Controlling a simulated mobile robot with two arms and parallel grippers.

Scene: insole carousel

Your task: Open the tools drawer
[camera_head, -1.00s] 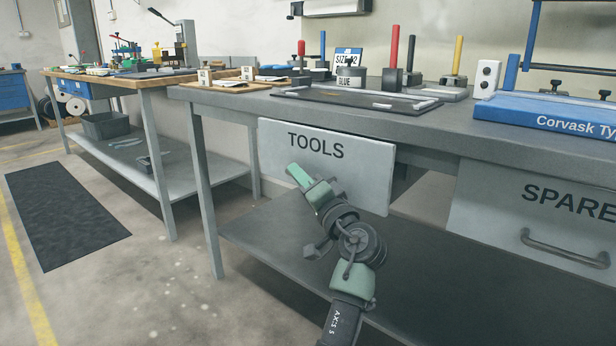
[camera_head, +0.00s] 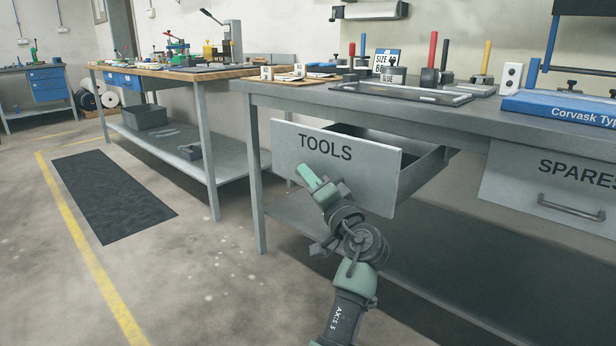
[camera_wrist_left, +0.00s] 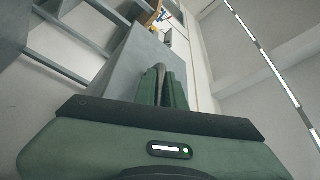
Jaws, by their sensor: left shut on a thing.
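The grey tools drawer (camera_head: 370,180), lettered TOOLS on its front, stands partly pulled out from under the grey bench, with its open inside and right side wall showing in the head view. My left gripper (camera_head: 313,184) is at the lower middle of the drawer front, shut on its handle. The gripper and wrist hide the handle in the head view. In the left wrist view the green fingers (camera_wrist_left: 162,88) close around a dark bar, the handle (camera_wrist_left: 160,82), in front of the drawer's grey face (camera_wrist_left: 125,75). My right gripper is not in view.
The spares drawer (camera_head: 520,180), with a bar handle, is shut to the right. The bench top (camera_head: 310,88) above carries a dark mat, coloured posts and a blue press base. A lower shelf (camera_head: 440,260) runs underneath. The floor at left, with a black mat (camera_head: 105,190), is free.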

